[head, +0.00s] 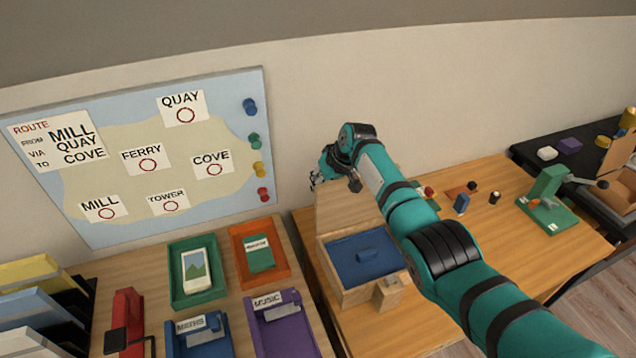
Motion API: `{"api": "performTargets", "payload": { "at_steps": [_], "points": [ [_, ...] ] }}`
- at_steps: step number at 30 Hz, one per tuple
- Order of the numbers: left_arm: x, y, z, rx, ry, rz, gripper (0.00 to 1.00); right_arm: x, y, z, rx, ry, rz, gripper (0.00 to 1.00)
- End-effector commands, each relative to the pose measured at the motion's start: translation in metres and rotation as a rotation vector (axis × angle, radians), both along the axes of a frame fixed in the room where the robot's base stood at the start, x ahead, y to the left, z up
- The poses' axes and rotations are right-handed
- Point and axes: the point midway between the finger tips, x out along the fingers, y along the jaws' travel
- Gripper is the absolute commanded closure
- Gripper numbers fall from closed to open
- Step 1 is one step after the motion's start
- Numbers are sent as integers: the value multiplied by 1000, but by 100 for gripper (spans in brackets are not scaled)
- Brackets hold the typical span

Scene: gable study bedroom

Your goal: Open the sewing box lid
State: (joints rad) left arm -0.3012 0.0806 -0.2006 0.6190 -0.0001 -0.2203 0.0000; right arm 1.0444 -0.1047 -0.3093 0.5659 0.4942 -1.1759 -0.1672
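The sewing box (346,296) is a light wooden box on the desk at the middle of the head view. Its lid (336,215) stands raised at the back of the box, and a blue tray (349,270) with a small raised blue block shows inside. My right arm comes in from the lower right and crosses in front of the lid and the box's right side. My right gripper (317,180) is at the lid's upper left edge; whether it touches the lid, and whether its fingers are open, is too small to tell. My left gripper is out of view.
A small wooden block (387,293) stands at the box's front. Green, orange, blue and purple trays stand on the left desk. A route board (150,150) leans on the wall. A green device (547,197) and small items are on the right, where some desk is bare.

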Motion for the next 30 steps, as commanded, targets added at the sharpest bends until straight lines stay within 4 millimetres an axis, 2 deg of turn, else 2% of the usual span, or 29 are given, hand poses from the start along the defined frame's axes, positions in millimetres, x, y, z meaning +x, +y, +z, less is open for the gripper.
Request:
{"api": "performTargets", "payload": {
  "at_steps": [1, 14, 27, 30],
  "points": [
    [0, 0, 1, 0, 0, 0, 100, 10, -8, 15, -4, -34, -11, 100],
    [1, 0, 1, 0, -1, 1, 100, 10, -8, 15, -4, -34, -11, 100],
    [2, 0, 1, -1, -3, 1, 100, 8, -6, 11, -3, -25, -8, 45],
    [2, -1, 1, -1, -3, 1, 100, 7, -5, 10, -2, -22, -6, 45]
  ]
}}
